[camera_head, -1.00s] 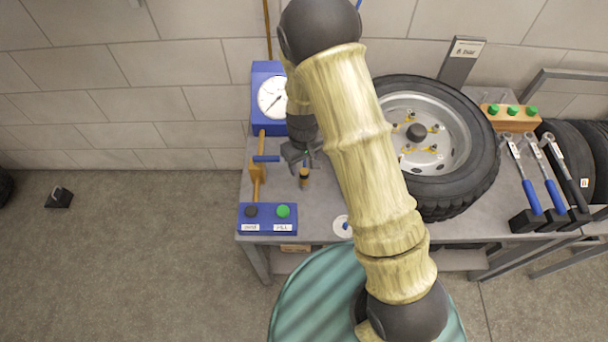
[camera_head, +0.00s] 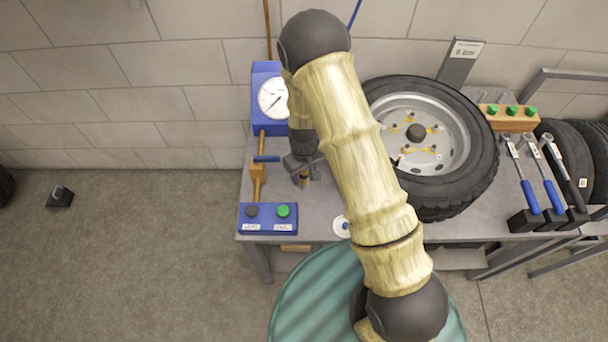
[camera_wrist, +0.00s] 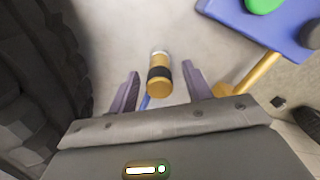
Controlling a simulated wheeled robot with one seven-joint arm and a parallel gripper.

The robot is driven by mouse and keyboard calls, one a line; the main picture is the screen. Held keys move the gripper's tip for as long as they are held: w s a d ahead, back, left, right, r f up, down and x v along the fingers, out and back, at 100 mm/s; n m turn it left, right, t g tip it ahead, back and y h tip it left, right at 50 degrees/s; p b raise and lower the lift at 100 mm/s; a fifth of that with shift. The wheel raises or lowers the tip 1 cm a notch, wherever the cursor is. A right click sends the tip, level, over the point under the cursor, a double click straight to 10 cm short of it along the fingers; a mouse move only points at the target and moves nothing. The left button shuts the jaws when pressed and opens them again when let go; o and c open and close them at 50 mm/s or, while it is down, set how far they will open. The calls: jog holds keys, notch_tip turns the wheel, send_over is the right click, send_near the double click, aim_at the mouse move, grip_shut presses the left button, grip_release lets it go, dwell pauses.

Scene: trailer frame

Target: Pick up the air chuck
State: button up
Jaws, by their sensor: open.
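The air chuck is a short brass-coloured cylinder with a black band and a pale end. It stands out in the wrist view (camera_wrist: 160,82), between and beyond the two fingers, with a bit of blue hose behind it. In the head view the air chuck (camera_head: 304,181) shows small on the bench, its upper part covered by my gripper (camera_head: 302,166). My gripper, seen in the wrist view (camera_wrist: 160,72), is open with its purple-grey fingers on either side of the chuck. Gaps show between the fingers and the chuck.
A blue box (camera_head: 268,219) with a black and a green button sits at the bench's front left. A yellow pipe with a valve (camera_head: 257,175) runs left of the chuck, below a dial gauge (camera_head: 271,98). A large tyred wheel (camera_head: 483,160) lies right, beside my arm.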

jog(key=shift+d, duration=0.1)
grip_shut()
notch_tip(320, 180, up, 10)
jog(key=shift+r+b, duration=0.1)
jog(key=shift+b, duration=0.2)
dwell(0.4)
jog(key=shift+w, duration=0.1)
dwell(0.4)
